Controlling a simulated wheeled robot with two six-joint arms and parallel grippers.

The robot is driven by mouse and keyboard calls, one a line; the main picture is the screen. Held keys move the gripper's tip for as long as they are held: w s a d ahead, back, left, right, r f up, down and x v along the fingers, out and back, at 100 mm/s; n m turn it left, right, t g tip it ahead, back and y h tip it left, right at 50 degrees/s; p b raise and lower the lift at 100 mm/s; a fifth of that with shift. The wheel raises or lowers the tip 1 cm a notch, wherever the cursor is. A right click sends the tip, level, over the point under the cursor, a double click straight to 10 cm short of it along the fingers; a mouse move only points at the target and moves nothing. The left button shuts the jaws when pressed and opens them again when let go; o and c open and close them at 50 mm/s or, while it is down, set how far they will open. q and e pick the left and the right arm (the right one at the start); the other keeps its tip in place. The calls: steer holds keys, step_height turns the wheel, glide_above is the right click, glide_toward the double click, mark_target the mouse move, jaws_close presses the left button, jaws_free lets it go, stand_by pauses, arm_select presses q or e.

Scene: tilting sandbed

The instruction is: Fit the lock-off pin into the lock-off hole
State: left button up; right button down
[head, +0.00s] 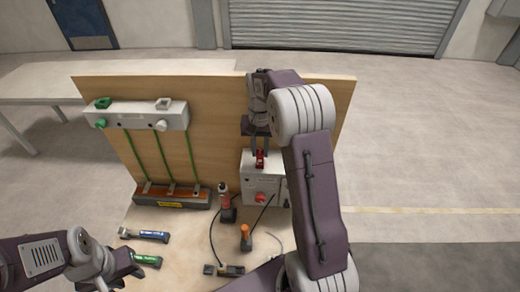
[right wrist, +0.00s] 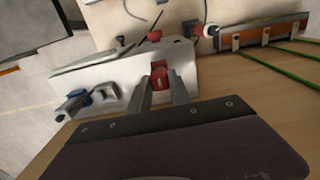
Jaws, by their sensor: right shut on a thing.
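My right gripper (head: 260,158) points down at the top of a pale grey control box (head: 252,185) in front of the wooden board. It is shut on a small red piece, which I take for the lock-off pin (right wrist: 160,76). In the right wrist view the pin sits between the two fingertips, against or just over the box's top face; I cannot tell whether it touches. The lock-off hole cannot be made out. My left gripper (head: 122,272) is low at the left, its fingers apart, beside a green-handled tool (head: 147,260).
A red knob (head: 260,198) is on the box front. A white unit (head: 142,114) with green rods is on the board (head: 220,100).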

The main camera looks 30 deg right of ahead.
steer(key=shift+f+b, duration=0.35)
steer(key=shift+f, duration=0.45)
stand_by(0.4)
steer(key=shift+f, duration=0.35)
steer(key=shift+f, duration=0.1)
steer(key=c, duration=1.1)
jaws_free()
steer(key=o, duration=0.5)
steer(key=shift+c, duration=0.2)
